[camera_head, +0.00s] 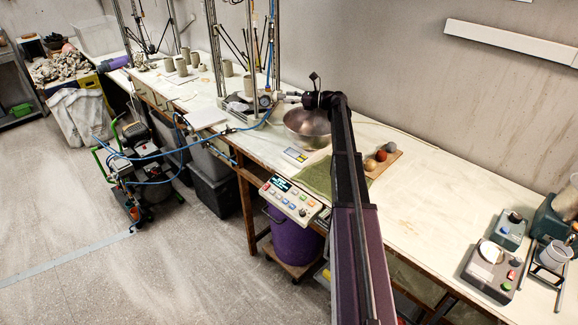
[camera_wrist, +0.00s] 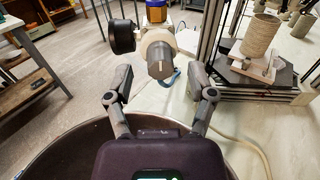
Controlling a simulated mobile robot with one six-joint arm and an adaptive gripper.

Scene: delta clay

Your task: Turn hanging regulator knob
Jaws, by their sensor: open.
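The hanging regulator has a grey knob (camera_wrist: 160,68) with a pale collar behind it, facing my wrist camera. A round black gauge (camera_wrist: 122,37) is at its left, and a yellow and blue fitting (camera_wrist: 156,12) is above it. In the head view the regulator (camera_head: 265,100) hangs by the metal frame over the worktable. My gripper (camera_wrist: 160,95) is open and empty, one finger on each side of the knob's line. The knob appears just ahead of the fingertips; I see no contact. In the head view my gripper (camera_head: 289,96) points left at the regulator, and the knob is hard to make out.
A metal bowl (camera_head: 304,128) stands below my gripper. Metal frame posts (camera_head: 250,50) rise beside the regulator. A blue hose (camera_head: 240,129) runs down to the compressor on the floor. A clay cylinder (camera_wrist: 260,35) stands on a stand at the right of the wrist view.

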